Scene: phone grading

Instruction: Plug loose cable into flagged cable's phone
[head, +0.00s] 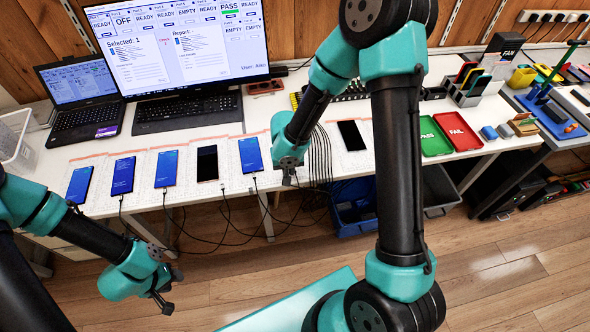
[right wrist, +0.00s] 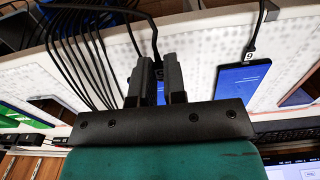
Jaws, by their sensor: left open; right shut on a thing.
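My right gripper (head: 289,180) is at the table's front edge, just right of a blue-screened phone (head: 250,154). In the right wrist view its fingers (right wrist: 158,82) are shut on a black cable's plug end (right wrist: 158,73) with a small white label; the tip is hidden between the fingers. Beside it, another labelled cable (right wrist: 249,52) meets the edge of a blue-screened phone (right wrist: 243,82). In the head view, cables run to several phones in the row, including a dark-screened one (head: 207,163). I cannot make out which cable is flagged. My left gripper (head: 165,299) is open and empty over the floor.
More phones (head: 123,176) lie on white mats along the front edge. One dark phone (head: 352,135) lies right of my right arm. A bundle of black cables (head: 320,155) hangs over the edge beside my right gripper. Green (head: 433,138) and red (head: 457,131) trays are further right.

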